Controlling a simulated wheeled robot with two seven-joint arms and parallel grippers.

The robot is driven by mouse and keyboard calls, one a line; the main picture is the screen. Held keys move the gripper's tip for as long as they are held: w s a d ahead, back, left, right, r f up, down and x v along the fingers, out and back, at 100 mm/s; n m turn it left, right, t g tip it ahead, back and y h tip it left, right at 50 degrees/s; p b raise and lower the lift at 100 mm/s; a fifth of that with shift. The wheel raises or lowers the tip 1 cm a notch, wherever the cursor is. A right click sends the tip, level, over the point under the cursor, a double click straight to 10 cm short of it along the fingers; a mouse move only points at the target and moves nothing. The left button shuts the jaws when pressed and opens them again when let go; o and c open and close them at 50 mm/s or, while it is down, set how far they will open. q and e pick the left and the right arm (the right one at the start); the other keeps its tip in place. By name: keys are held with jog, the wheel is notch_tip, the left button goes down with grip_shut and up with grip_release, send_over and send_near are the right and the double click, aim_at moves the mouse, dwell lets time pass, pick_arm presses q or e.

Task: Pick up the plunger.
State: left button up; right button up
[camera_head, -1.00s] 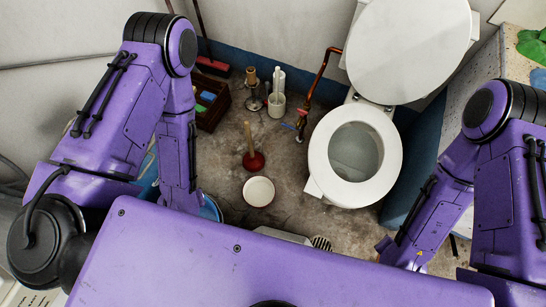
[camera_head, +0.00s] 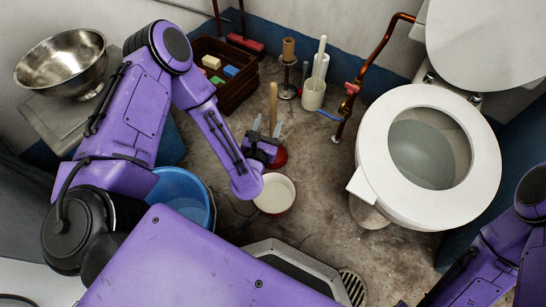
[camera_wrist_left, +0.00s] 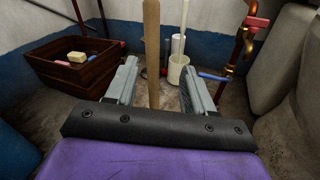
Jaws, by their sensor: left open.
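The plunger has a wooden handle (camera_head: 273,103) that stands upright and a dark red cup (camera_head: 280,157) on the floor, partly hidden by my left gripper. My left gripper (camera_head: 267,128) is open close to the plunger, low over the floor. In the left wrist view the wooden handle (camera_wrist_left: 152,55) rises between the two grey fingers (camera_wrist_left: 157,82), nearer the left one, with gaps visible on both sides. The cup is hidden there. My right arm shows at the right edge of the head view, but its gripper is out of frame.
A white bowl (camera_head: 274,194) lies on the floor just in front of the plunger. A blue bucket (camera_head: 181,195) stands to the left. A wooden crate (camera_head: 236,90) with blocks, a brush holder (camera_head: 312,97) and a paper-roll stand (camera_head: 288,88) are behind. The toilet (camera_head: 380,180) is at right.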

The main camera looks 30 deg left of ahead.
aim_at(272, 102)
pick_arm(q)
jog(key=w, duration=0.1)
jog(key=w+a+n+b, duration=0.1)
jog(key=w, duration=0.1)
jog(key=w+a+n, duration=0.1)
jog(key=w, duration=0.1)
jog(key=shift+w+f+y+b, duration=0.15)
jog(key=shift+f+y+b, duration=0.1)
jog(key=shift+y+b, duration=0.05)
jog(key=b+x, duration=0.2)
jog(key=x, duration=0.3)
jog(key=shift+a+f, duration=0.15)
jog(key=shift+a, duration=0.1)
jog(key=shift+w, duration=0.35)
grip_shut()
pick_arm(e)
jog(key=s+f+n+g, duration=0.1)
jog(key=s+f, duration=0.1)
jog(key=s+f+n+g+y, duration=0.1)
jog(key=f+n+g, duration=0.1)
jog(key=shift+s+a+f, duration=0.2)
jog(key=shift+s+f, duration=0.1)
jog(key=shift+s, duration=0.1)
